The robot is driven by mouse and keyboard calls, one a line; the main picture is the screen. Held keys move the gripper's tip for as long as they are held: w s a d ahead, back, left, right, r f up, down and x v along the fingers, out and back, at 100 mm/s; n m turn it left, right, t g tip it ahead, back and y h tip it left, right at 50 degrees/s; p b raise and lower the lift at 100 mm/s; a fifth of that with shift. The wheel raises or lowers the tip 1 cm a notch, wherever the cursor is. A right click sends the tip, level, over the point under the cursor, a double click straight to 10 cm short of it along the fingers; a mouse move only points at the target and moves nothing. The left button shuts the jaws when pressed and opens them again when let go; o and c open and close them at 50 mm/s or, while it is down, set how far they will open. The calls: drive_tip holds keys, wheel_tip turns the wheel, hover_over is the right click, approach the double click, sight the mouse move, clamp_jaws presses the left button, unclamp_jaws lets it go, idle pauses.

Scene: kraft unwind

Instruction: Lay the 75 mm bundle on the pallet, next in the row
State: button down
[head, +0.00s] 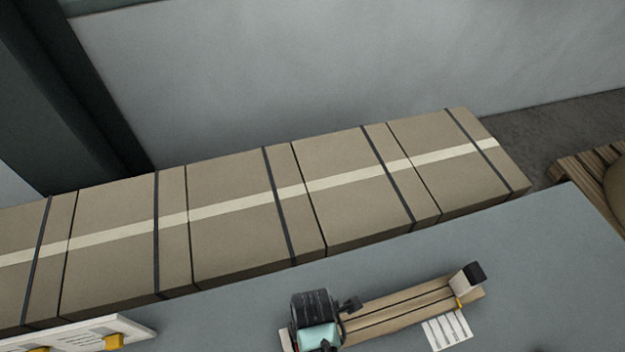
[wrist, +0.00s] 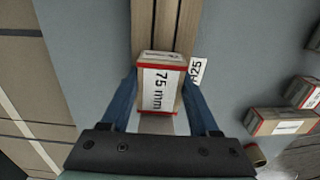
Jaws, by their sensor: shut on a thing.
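The 75 mm bundle (wrist: 160,88) is a small kraft block with red edges and a white label reading "75 mm". My gripper (wrist: 159,100) is shut on it, with a blue finger on each side, in the wrist view. The pallet (head: 400,308), a strip of long pale wooden slats, lies on the grey table in the head view. Its slats (wrist: 166,25) run beyond the bundle in the wrist view. My gripper (head: 318,325) is over the pallet's left part in the head view and hides the bundle there. I cannot tell whether the bundle touches the slats.
A white and black block (head: 467,278) stands at the pallet's right end, with a printed card (head: 447,330) beside it. Large strapped cartons (head: 245,205) line the table's far side. In the wrist view, more red-edged bundles (wrist: 283,121) are at right.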

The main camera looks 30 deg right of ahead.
drive_tip(key=shift+f, duration=0.2)
drive_tip(key=shift+c, duration=0.2)
unclamp_jaws()
wheel_tip(320, 180, up, 13)
drive_tip(key=b, duration=0.1)
idle(0.5)
idle(0.5)
